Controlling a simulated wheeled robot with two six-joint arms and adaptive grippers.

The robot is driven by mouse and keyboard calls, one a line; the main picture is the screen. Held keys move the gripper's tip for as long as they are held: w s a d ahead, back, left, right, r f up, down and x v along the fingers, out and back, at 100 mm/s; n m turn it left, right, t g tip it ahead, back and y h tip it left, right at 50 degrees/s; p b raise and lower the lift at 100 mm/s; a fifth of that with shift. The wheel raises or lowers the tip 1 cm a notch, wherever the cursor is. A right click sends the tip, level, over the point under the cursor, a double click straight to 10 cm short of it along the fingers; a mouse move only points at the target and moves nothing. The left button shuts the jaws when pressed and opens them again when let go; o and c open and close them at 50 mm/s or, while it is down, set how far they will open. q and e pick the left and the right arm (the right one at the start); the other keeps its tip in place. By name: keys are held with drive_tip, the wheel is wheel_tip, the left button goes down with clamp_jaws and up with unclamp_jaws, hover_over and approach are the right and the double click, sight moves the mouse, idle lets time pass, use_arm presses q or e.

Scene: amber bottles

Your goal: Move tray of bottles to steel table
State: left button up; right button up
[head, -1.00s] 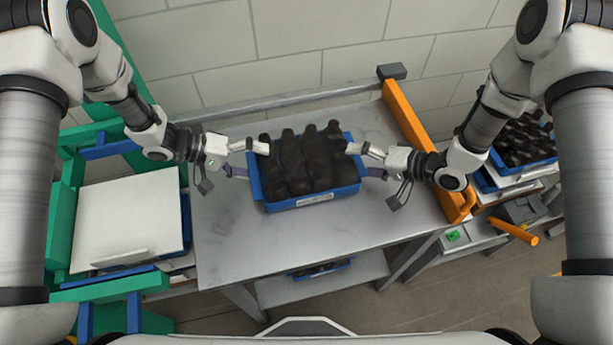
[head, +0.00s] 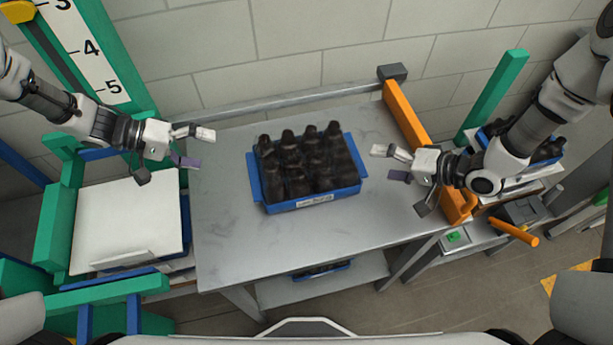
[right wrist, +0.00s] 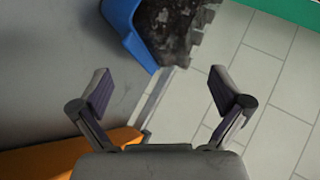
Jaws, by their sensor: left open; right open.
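A blue tray (head: 313,202) full of dark bottles (head: 303,160) sits on the steel table (head: 270,245), near its middle. The bottles stand upright in rows. My left gripper (head: 197,148) is open and empty, to the left of the tray and clear of it, near the table's left edge. My right gripper (head: 388,164) is open and empty, a short way right of the tray and apart from it. In the right wrist view the open fingers (right wrist: 160,92) have nothing between them, and a corner of the blue tray (right wrist: 128,30) shows ahead.
An orange bar (head: 408,122) runs along the table's right side. A green frame with a white panel (head: 125,220) stands at left. Another tray of bottles (head: 548,148) is at right, partly behind my right arm. The table's front is bare.

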drive_tip(key=v, duration=0.6)
drive_tip(key=shift+s, duration=0.15)
